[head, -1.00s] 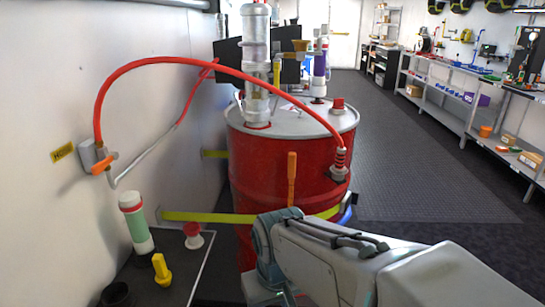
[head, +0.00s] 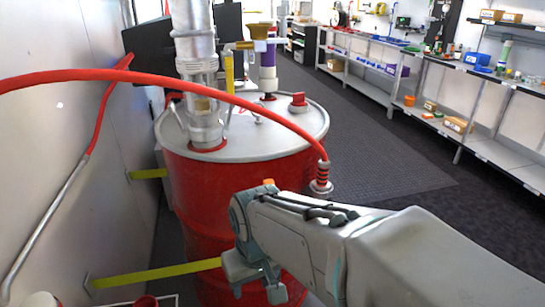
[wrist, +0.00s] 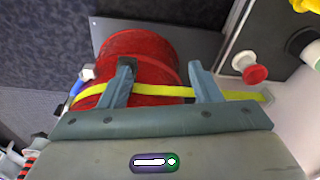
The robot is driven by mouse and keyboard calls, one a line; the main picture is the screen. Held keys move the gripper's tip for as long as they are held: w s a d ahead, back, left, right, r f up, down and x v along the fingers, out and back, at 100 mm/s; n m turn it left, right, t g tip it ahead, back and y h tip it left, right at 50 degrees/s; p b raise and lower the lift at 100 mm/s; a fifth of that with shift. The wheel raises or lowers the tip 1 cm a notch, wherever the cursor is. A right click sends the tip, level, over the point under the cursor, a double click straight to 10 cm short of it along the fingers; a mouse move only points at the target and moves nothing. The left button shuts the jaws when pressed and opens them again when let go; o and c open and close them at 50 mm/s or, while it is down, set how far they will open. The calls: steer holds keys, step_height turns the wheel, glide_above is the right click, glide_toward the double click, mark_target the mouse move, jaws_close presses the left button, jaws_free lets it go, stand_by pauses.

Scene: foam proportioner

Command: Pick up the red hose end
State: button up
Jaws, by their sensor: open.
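The red hose (head: 215,92) arches across the head view from the left. Its end (head: 321,178), a ribbed red sleeve over a grey metal coupling, hangs at the right side of the red drum (head: 205,190), just beyond my arm. Whether it touches the drum is unclear. My gripper (head: 257,284) is below and left of the hose end, in front of the drum, with its fingers apart and nothing between them. In the wrist view my gripper (wrist: 160,72) faces the drum (wrist: 145,55) and its yellow strap (wrist: 150,90).
Pipes and a pump column (head: 195,75) rise from the drum's lid (head: 245,135). A white wall with yellow straps (head: 155,272) is close on the left. Shelving (head: 480,130) lines the right side. The dark floor (head: 390,170) between is clear.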

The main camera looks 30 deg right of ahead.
steer(key=w+r+m+y+p, duration=0.1)
steer(key=w+r+p, duration=0.1)
steer(key=r+p, duration=0.9)
steer(key=w+r+p, duration=0.2)
steer(key=r+p, duration=0.9)
steer(key=r, duration=0.1)
steer(key=m+t+h, duration=0.2)
steer(key=m+h, duration=0.2)
steer(key=m, duration=0.3)
glide_toward(324, 162)
steer(key=shift+g, duration=0.3)
steer(key=b+x, duration=0.1)
steer(key=x, duration=0.2)
steer(key=b+x, duration=0.1)
steer(key=x, duration=0.3)
steer(key=shift+d+r, duration=0.1)
steer(key=shift+d, duration=0.15)
steer(key=shift+w+a+b+x, duration=0.1)
steer(key=shift+w+b+x, duration=0.1)
steer(key=shift+x, duration=1.2)
steer(key=shift+w+a+b+x, duration=0.1)
steer(key=shift+b+x, duration=0.05)
steer(key=shift+x, duration=1.3)
